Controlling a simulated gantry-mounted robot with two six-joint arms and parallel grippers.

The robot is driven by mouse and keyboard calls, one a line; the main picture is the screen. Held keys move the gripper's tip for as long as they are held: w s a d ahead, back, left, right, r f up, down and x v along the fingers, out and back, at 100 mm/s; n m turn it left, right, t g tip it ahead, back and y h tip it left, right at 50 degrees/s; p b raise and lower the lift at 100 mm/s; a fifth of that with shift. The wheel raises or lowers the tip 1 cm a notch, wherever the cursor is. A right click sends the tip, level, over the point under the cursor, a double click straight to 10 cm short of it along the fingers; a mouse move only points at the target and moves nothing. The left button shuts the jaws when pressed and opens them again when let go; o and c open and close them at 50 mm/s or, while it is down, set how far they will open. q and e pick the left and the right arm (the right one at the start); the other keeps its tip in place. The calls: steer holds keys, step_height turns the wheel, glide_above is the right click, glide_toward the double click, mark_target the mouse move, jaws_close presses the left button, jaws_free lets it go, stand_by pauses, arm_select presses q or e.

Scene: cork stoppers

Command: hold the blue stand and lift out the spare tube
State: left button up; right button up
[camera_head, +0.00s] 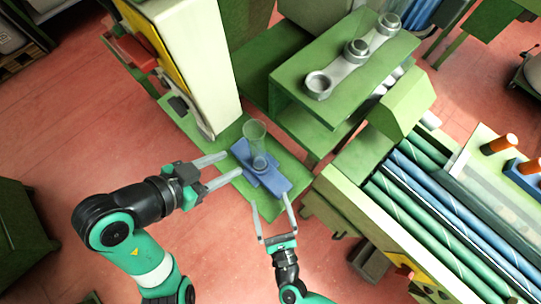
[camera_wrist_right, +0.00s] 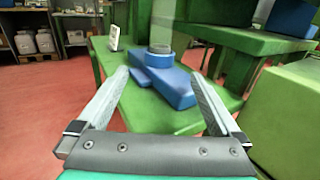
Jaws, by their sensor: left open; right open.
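The blue stand (camera_head: 270,180) lies on a green table. It also shows between my right fingers in the right wrist view (camera_wrist_right: 175,88). A clear, see-through tube (camera_head: 254,134) stands upright in its round holder; its lower part shows faintly in the right wrist view (camera_wrist_right: 161,27). My left gripper (camera_head: 233,164) is open, its fingertips at the left side of the stand, close to the tube's base. Whether they touch the stand I cannot tell. My right gripper (camera_head: 270,199) is open and empty at the stand's near end; it shows in the wrist view too (camera_wrist_right: 160,78).
A cream and yellow machine (camera_head: 190,60) rises behind the table on the left. A raised green stand with grey rings (camera_head: 343,68) is behind on the right. Green and blue rollers (camera_head: 430,210) and orange corks (camera_head: 500,143) lie further right. Red floor is open in front.

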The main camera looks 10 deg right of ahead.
mark_target(262, 173)
steer(key=w, duration=0.4)
steer(key=w+a, duration=0.1)
steer(key=w, duration=0.6)
steer(key=shift+w+a, duration=0.25)
steer(key=shift+w, duration=0.1)
steer(key=shift+c, duration=0.2)
jaws_close()
arm_select(q)
steer(key=o, duration=0.6)
